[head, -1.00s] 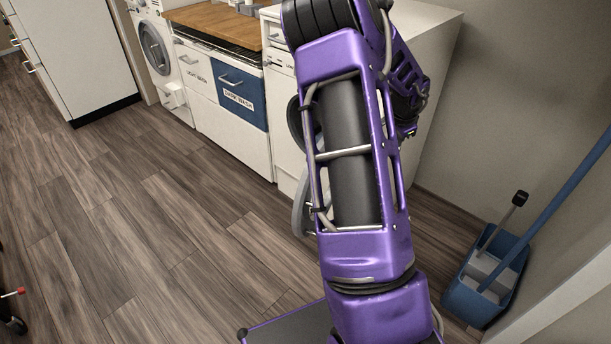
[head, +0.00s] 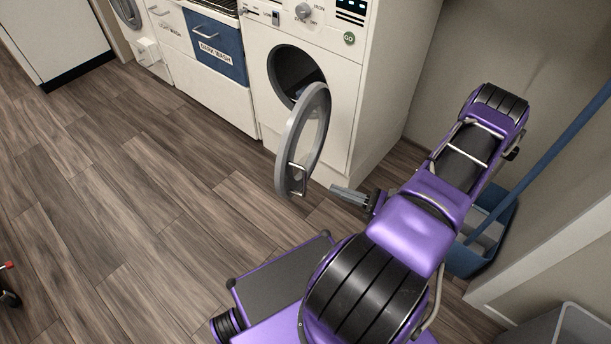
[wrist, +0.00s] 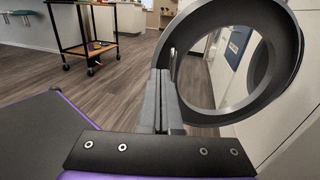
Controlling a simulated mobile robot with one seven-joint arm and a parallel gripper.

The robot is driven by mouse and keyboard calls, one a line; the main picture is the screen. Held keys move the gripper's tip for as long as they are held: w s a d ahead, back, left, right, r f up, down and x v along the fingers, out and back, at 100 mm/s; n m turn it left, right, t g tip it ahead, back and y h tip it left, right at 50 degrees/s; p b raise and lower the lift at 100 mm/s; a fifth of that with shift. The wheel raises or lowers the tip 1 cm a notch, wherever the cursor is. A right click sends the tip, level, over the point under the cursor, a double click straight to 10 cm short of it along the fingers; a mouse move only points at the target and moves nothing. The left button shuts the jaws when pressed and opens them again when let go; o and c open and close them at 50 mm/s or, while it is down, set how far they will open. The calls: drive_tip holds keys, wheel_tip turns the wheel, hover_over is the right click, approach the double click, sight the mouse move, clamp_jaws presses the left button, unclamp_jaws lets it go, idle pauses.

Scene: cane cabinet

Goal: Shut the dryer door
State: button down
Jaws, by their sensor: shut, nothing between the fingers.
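The dryer (head: 385,75) is a white machine at the upper middle of the head view. Its round grey door (head: 285,150) stands wide open, swung out toward me, with a metal handle on its lower part. The dark drum opening (head: 297,75) shows behind it. My gripper (head: 338,191) is shut and empty, just right of the door's lower edge, with a small gap in the head view. In the wrist view the door ring (wrist: 178,88) rises right behind and beside my shut fingers (wrist: 160,100); I cannot tell whether they touch.
A blue "dark wash" drawer (head: 217,48) is left of the dryer. A blue bucket (head: 490,225) with a long handle stands at the right by the wall. A wheeled cart (wrist: 88,35) is far off in the wrist view.

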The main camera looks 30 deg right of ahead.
sight(284, 171)
drive_tip(key=x, duration=1.3)
drive_tip(key=shift+w+a, duration=0.2)
drive_tip(key=shift+w, duration=0.1)
drive_tip(key=shift+w+a, duration=0.1)
